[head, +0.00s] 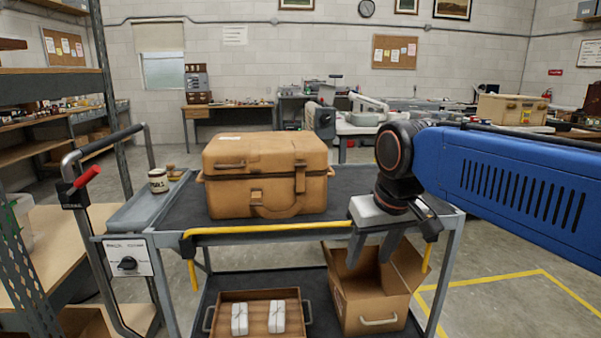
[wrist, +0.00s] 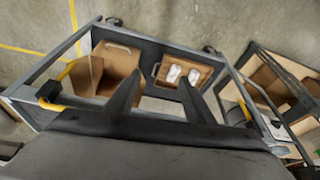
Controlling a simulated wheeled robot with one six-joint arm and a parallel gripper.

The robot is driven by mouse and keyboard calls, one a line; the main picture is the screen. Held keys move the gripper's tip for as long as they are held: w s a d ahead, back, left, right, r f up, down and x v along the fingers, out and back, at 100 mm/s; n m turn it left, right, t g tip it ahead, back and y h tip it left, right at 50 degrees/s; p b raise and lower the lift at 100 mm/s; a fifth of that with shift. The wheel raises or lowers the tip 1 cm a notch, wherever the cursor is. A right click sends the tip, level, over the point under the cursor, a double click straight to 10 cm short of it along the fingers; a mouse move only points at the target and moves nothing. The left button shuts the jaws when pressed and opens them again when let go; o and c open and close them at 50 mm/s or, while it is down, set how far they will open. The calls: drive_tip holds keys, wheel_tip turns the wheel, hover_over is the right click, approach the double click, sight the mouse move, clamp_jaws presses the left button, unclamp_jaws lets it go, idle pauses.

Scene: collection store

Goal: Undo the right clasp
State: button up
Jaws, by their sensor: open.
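A tan hard case (head: 225,190) stands closed on the cart's upper shelf in the head view. A latch-like fitting (head: 256,196) sits low at the middle of its front, and the right clasp (head: 300,179) appears as an upright strap across the lid seam near the right; its exact state is too small to tell. My gripper (head: 368,258) is open and empty, fingers down, to the right of the case and apart from it, by the cart's front edge. In the wrist view my gripper (wrist: 159,80) shows both fingers apart; the case is not seen there.
The cart has a yellow front rail (head: 270,230). On its lower shelf are an open cardboard box (head: 372,300) and a wooden tray (head: 257,311) holding two white packages. Shelving (head: 50,85) is at left; floor is clear at right.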

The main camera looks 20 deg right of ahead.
drive_tip(key=w+a+r+g, duration=0.2)
drive_tip(key=w+a+r, duration=0.1)
drive_tip(key=w+r, duration=1.35)
wheel_tip(320, 180, up, 9)
drive_tip(key=m+g, duration=0.1)
drive_tip(key=g, duration=0.1)
hover_over(300, 164)
drive_tip(key=f, duration=1.7)
drive_tip(key=shift+w+d+f, duration=0.15)
drive_tip(key=shift+w+f, duration=0.15)
drive_tip(key=shift+w, duration=0.05)
drive_tip(key=shift+c, duration=0.4)
clamp_jaws()
